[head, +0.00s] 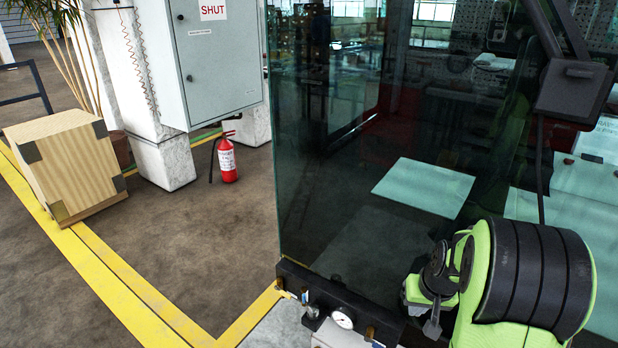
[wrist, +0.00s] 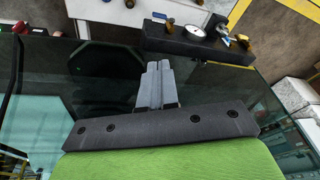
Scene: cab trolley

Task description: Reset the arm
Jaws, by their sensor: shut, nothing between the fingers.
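My gripper (wrist: 158,66) is shut and empty in the wrist view, its two grey fingers together in front of the dark, bolted wrist bar. In the head view my green and black arm fills the lower right, and my gripper (head: 432,328) points down there, small and partly hidden by the arm. It is close to a pressure gauge (head: 342,318) on a dark mount at the bottom of the picture. The gauge also shows in the wrist view (wrist: 195,33), beyond the fingertips and apart from them.
A large tinted glass panel (head: 330,130) stands just left of my arm. A black box on a bracket (head: 573,90) hangs above it. A grey cabinet (head: 218,60), fire extinguisher (head: 228,160) and wooden crate (head: 80,170) stand further left. The floor between them and the yellow lines is clear.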

